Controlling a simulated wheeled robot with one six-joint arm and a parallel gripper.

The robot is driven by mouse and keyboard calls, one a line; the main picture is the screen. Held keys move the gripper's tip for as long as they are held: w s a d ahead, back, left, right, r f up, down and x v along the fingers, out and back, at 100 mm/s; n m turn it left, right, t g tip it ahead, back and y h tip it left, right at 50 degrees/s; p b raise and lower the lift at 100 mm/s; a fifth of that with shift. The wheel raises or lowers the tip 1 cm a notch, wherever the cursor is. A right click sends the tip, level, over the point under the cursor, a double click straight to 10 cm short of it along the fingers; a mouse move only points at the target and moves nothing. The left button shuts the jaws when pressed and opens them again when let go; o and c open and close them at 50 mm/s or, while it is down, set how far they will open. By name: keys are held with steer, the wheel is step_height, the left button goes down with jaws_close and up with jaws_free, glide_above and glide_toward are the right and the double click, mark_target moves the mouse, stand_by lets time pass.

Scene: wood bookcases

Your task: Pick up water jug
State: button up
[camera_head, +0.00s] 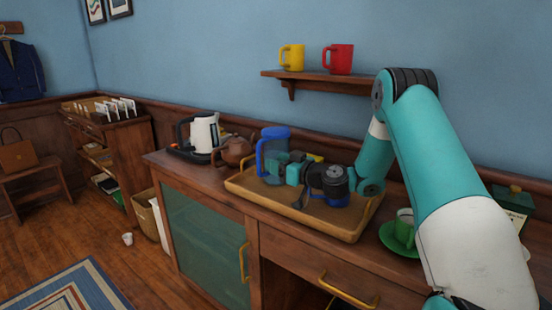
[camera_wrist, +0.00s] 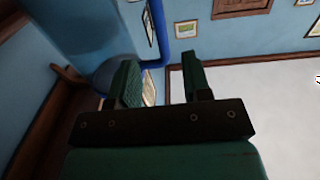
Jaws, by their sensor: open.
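The water jug (camera_head: 274,136) is a translucent blue vessel with a blue handle, upright on the wooden tray (camera_head: 300,221) on the cabinet top. My gripper (camera_head: 281,163) is in front of the jug and hides part of its lower body. In the wrist view, the open jaws of my gripper (camera_wrist: 159,64) are empty. The jug (camera_wrist: 75,28) fills the upper left there, and its handle curves across the gap between the fingertips. I cannot tell whether the handle lies between the fingers or just beyond them.
A brown teapot (camera_head: 234,151) and a white kettle (camera_head: 205,132) stand left of the tray. A green cup (camera_head: 404,226) on a saucer is at its right. Yellow (camera_head: 292,57) and red (camera_head: 340,59) mugs sit on a wall shelf (camera_head: 318,77) above.

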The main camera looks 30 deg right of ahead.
mark_target(259, 156)
steer(key=p+x, duration=0.2)
steer(key=x, duration=0.5)
steer(key=shift+a, duration=0.2)
jaws_close()
steer(key=shift+w+r, duration=0.1)
